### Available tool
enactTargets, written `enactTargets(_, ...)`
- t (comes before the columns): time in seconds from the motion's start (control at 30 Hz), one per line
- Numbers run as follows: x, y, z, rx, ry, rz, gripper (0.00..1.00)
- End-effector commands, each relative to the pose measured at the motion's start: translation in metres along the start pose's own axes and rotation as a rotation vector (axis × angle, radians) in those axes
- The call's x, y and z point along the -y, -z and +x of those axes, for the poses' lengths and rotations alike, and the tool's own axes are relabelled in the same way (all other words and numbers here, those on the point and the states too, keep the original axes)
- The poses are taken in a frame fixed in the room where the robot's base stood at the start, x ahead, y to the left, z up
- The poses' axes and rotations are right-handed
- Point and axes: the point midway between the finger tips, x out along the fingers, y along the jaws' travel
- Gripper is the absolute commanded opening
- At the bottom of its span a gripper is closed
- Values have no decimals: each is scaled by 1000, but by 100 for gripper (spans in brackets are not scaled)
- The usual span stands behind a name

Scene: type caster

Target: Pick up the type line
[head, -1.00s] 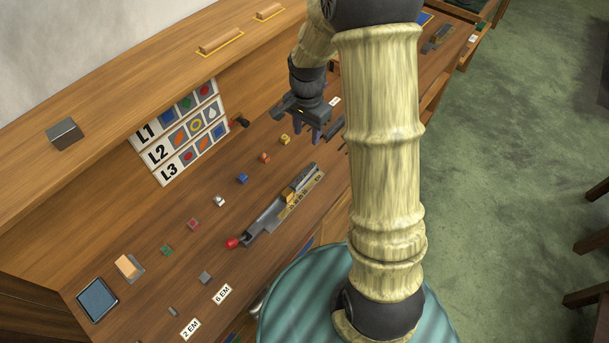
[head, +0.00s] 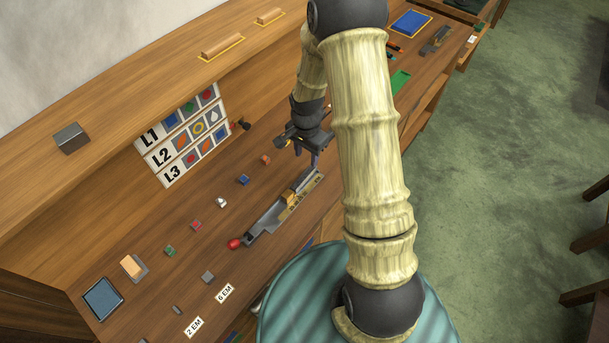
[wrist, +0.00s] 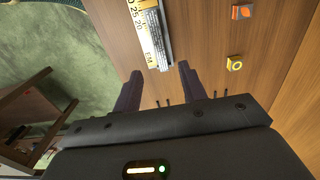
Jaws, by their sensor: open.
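The composing stick (head: 262,225), a long grey metal tray with a red knob and a brass slide, lies on the wooden bench in the head view. A narrow greyish strip (head: 305,181) in its far right part looks like the type line. In the wrist view the stick's numbered scale (wrist: 139,30) shows at the top, with a greyish ribbed strip (wrist: 157,36) along it. My gripper (head: 307,159) is open and empty above the bench, near the stick's far end. In the wrist view its fingers (wrist: 159,88) are spread, with the stick's end beyond and between them.
Several small coloured blocks, such as a blue one (head: 244,180) and an orange one (head: 266,159), stand in a row behind the stick. A yellow block (wrist: 234,64) is right of the fingers. An L1–L3 chart (head: 183,136) stands at the back.

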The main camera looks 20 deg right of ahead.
Motion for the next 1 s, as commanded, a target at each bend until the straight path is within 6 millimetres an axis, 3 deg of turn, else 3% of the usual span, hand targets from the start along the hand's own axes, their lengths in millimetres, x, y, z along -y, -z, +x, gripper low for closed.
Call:
enactTargets(0.3,0,0,36,0,0,-1,42)
enactTargets(0.77,0,-1,42,0,0,-1,42)
enactTargets(1.0,-1,-7,60,2,-4,-2,42)
